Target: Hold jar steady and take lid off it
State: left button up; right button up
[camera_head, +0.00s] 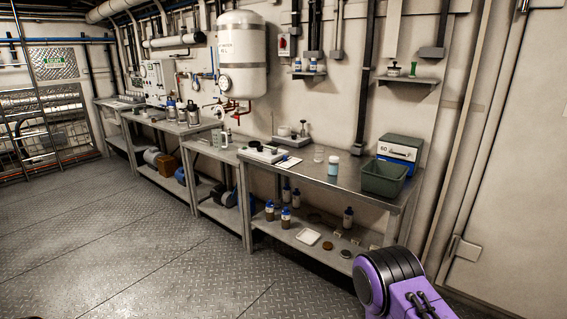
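A small jar (333,170) stands upright on the metal workbench (340,188) at the right. It looks pale blue-green with a whitish top, which looks like its lid, still on the jar. It is too small to see the lid edge clearly. Neither of my grippers is in view. A purple and black part at the lower right looks like one of my arm links, well in front of the bench and apart from the jar.
A green-grey bin (384,178) and a blue-and-white box (400,149) stand right of the jar. Several bottles stand on the lower shelf (290,232). The diamond-plate floor (150,245) in front is clear.

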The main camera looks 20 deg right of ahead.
aim_at(333, 168)
jog(key=u, duration=0.3)
jog(key=i, duration=2)
jog(key=z, duration=1.4)
jog(key=i, duration=0.75)
jog(key=z, duration=0.7)
